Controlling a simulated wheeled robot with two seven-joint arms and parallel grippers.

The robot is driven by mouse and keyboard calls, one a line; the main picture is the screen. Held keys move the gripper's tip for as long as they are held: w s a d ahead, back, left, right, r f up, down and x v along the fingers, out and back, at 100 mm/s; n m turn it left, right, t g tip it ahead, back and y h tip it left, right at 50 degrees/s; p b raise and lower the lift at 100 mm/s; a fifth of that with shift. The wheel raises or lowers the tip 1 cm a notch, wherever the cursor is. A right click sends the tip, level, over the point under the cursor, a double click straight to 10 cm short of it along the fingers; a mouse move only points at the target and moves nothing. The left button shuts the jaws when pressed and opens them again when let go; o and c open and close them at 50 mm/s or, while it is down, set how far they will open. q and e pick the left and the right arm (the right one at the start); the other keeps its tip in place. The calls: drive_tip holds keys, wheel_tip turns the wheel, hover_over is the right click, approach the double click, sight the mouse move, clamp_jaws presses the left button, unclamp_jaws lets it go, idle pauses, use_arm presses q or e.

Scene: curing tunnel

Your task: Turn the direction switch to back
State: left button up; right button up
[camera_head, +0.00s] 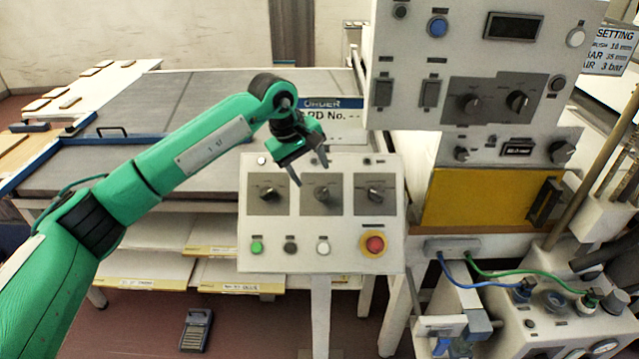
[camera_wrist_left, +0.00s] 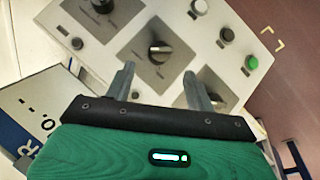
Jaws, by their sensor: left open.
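The sloped white control panel (camera_head: 335,262) carries three rotary switches in a row: a left switch (camera_head: 268,193), a middle switch (camera_head: 322,194) and a right switch (camera_head: 375,194). Their labels are too small to read, so I cannot tell which is the direction switch. My left gripper (camera_head: 311,174) is open and empty, over the top of the panel near the middle switch. In the left wrist view the middle switch (camera_wrist_left: 158,50) shows ahead, between the lines of the two fingers (camera_wrist_left: 158,84), apart from them. My right gripper is not in view.
Below the switches are a green button (camera_head: 257,247), a black one, a white one and a red emergency stop (camera_head: 375,244) on yellow. A taller control box (camera_head: 400,70) overhangs at the right. A grey conveyor table (camera_head: 180,100) lies behind the arm.

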sight(321, 191)
use_arm(q)
drive_tip(key=p+x, duration=0.2)
drive_tip(key=x, duration=0.5)
drive_tip(key=shift+f, duration=0.2)
drive_tip(key=c, duration=0.9)
